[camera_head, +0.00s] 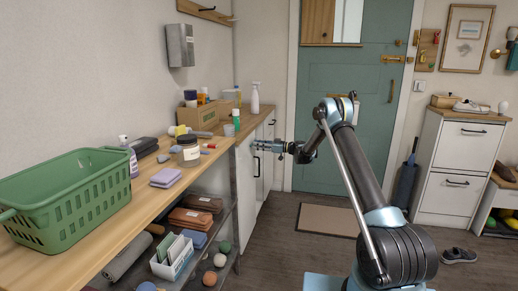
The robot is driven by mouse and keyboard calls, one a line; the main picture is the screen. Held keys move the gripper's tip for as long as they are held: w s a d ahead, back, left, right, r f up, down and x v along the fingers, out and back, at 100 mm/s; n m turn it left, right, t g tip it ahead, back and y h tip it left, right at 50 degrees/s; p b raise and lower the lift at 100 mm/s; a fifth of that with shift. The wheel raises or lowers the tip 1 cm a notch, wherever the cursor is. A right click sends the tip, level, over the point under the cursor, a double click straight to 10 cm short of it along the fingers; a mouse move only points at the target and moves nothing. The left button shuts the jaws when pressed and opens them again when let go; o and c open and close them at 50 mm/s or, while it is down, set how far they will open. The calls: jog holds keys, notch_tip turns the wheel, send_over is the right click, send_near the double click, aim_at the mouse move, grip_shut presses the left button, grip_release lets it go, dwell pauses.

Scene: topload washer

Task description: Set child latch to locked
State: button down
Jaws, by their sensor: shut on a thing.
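My gripper (262,147) reaches left from the end of my arm to the front of a white cabinet (246,185) under the wooden counter. It is small in the head view and is shut on a small part at the cabinet front, close to the upper part of the doors. The child latch cannot be made out clearly; my fingers cover that spot, so its position cannot be read. Dark handles show on the cabinet front above and below my gripper.
The wooden counter holds a green basket (72,200), a jar (188,152), a cardboard box (197,117) and a white spray bottle (255,98). Shelves with a white bin (172,262) lie below. A doormat (328,220) lies before the green door (350,120). The floor before the cabinet is clear.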

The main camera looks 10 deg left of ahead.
jog(key=shift+w+d, duration=0.1)
jog(key=shift+w, duration=2.6)
jog(key=c, duration=1.4)
grip_release()
jog(key=shift+w, duration=0.1)
jog(key=shift+c, duration=0.2)
jog(key=shift+o, duration=0.2)
jog(key=d, duration=1.2)
jog(key=shift+s, duration=0.2)
